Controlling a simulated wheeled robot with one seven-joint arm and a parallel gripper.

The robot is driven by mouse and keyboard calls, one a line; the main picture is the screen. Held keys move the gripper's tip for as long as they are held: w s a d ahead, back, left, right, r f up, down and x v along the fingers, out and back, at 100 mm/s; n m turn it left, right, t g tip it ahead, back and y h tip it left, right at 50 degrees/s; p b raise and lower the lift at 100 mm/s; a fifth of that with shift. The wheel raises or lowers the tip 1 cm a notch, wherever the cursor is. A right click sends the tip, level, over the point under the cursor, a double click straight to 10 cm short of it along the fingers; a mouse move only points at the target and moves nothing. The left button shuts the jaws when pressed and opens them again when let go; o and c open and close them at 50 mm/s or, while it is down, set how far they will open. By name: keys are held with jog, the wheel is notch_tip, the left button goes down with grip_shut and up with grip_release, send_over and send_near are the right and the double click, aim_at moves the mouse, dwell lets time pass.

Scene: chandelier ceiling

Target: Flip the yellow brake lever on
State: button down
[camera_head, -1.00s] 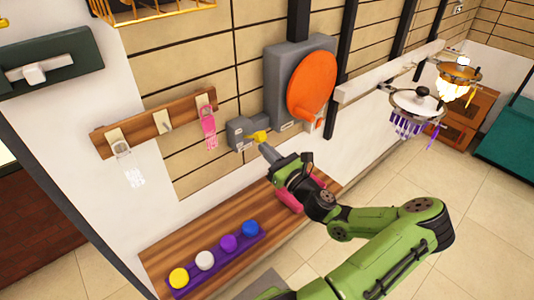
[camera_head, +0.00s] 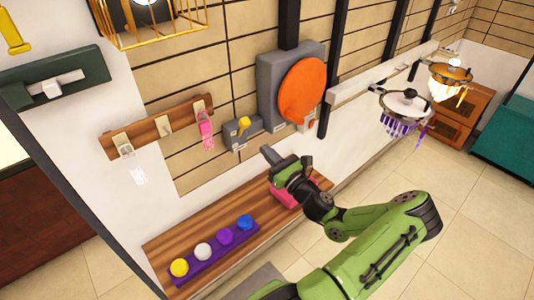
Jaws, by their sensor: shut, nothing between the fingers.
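The yellow brake lever (camera_head: 243,124) sits on a small grey box (camera_head: 236,135) on the tiled wall, left of the large orange disc. Its knob points upward in the head view. My gripper (camera_head: 267,150) is shut and empty. It is to the lower right of the lever and apart from it in the picture. The lever is not covered by my gripper.
An orange disc (camera_head: 302,90) on a grey housing is right of the lever. A wooden rack (camera_head: 150,133) with hanging tags is to the left. A wooden shelf (camera_head: 165,246) with several coloured buttons lies below. Two chandeliers (camera_head: 404,103) hang at right.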

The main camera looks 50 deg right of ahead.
jog(key=s+a+r, duration=0.1)
jog(key=s+r, duration=0.1)
jog(key=s, duration=0.4)
jog(key=shift+s+a, duration=0.25)
jog(key=shift+s, duration=0.1)
jog(key=shift+r, duration=0.1)
